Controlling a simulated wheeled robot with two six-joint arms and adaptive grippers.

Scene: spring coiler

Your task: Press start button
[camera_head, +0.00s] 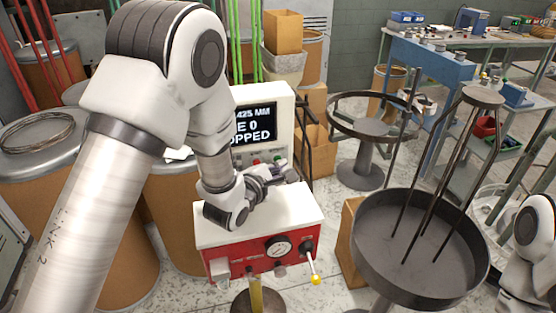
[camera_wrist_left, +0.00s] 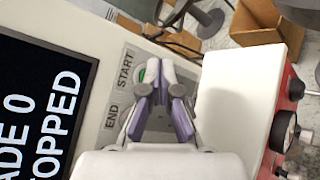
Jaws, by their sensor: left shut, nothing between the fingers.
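The start button is green (camera_wrist_left: 149,72) and sits beside the word START on the grey panel (camera_wrist_left: 117,68) in the left wrist view. A green button also shows on the console in the head view (camera_head: 278,160). My left gripper (camera_wrist_left: 160,66) is shut and empty. Its fingertips are at the green button and partly cover it; I cannot tell whether they touch it. In the head view the left gripper (camera_head: 280,170) is in front of the console's button panel, above the red and white box. My right gripper is not in view.
The console screen (camera_head: 254,124) reads "OPPED" in part. The red and white box (camera_head: 255,215) with a gauge and a yellow-tipped lever (camera_head: 314,268) stands close under my left wrist. A round dark reel stand (camera_head: 420,285) is to the right.

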